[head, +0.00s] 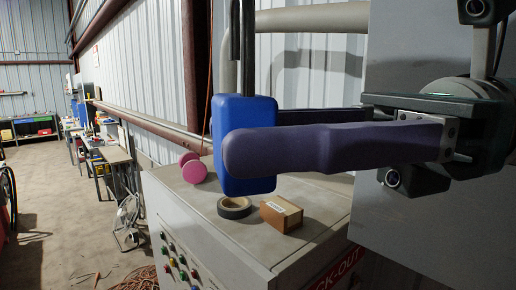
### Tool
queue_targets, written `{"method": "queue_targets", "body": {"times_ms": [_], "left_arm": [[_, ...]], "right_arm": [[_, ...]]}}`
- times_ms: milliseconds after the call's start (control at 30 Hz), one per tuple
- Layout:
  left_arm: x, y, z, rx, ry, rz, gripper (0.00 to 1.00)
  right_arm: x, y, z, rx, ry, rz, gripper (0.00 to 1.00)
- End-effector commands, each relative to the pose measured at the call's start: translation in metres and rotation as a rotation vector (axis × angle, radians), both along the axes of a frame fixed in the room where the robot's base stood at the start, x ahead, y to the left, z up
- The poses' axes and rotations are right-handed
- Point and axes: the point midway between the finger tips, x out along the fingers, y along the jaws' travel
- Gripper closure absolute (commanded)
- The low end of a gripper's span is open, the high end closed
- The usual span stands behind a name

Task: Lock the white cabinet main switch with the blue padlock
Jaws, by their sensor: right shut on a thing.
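The blue padlock (240,110) is upright in the middle of the head view, close to the camera. My right gripper (250,145) comes in from the right and is shut on the padlock's body, with one purple finger in front and the other partly hidden behind. The padlock's dark shackle (242,45) points up and runs out of the top of the picture, so I cannot tell whether it is open or around anything. I cannot make out the main switch. My left gripper is not in view.
Below stands a pale cabinet (215,235) with coloured buttons and a red label. On its top are pink discs (194,170), a tape roll (234,207) and a small cardboard box (282,213). A large grey panel (385,245) stands right. Open floor (50,200) lies left.

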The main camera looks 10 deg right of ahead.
Motion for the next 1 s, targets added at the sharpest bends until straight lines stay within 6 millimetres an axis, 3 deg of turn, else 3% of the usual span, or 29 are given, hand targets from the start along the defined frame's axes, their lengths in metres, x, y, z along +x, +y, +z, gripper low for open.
{"method": "queue_targets", "body": {"times_ms": [267, 733, 1000], "left_arm": [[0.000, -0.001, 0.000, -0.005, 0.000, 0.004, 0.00], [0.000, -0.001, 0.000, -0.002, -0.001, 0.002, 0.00], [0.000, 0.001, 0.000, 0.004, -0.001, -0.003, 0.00]], "right_arm": [[0.003, 0.011, 0.002, 0.001, 0.001, 0.077, 0.91], [0.022, 0.036, -0.022, 0.001, -0.002, 0.361, 0.91], [0.028, 0.043, -0.031, 0.000, -0.002, 0.435, 0.91]]}}
